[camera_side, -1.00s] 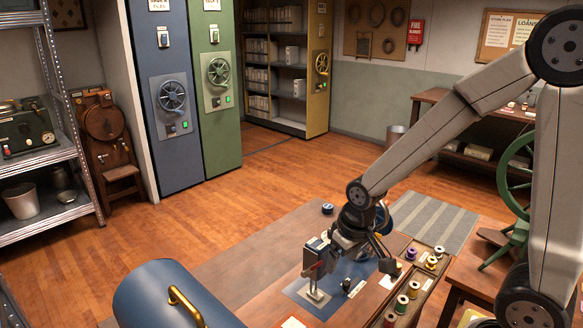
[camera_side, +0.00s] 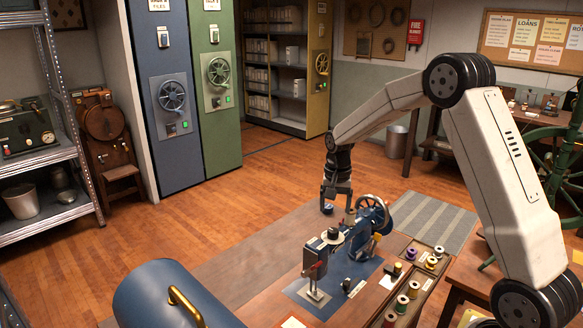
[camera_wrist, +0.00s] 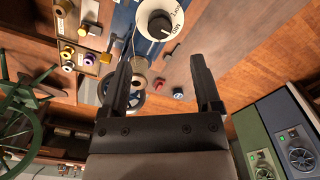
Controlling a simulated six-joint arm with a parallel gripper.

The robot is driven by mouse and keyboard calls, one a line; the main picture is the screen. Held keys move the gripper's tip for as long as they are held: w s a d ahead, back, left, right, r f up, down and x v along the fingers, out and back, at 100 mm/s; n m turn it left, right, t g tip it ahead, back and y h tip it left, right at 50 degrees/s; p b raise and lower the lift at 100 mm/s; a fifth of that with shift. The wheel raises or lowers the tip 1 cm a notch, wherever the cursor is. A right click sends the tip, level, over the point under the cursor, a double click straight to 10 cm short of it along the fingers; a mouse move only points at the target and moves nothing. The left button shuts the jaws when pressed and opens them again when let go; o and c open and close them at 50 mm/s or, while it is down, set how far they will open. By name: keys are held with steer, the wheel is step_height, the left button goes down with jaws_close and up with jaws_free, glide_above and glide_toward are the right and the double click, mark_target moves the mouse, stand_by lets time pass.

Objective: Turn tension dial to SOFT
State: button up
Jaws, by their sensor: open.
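The blue sewing machine (camera_side: 330,255) stands on the wooden bench. On its top is a round white dial with a dark centre knob (camera_side: 332,237).
A tray of thread spools (camera_side: 422,262) lies right of the machine. A small blue-topped knob (camera_side: 327,209) sits on the bench near my fingers. The bench left of the machine is mostly clear. A blue rounded body with a brass handle (camera_side: 187,306) fills the front left.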

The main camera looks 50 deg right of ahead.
mark_target(334, 230)
steer(key=shift+f, duration=3.9)
jaws_close()
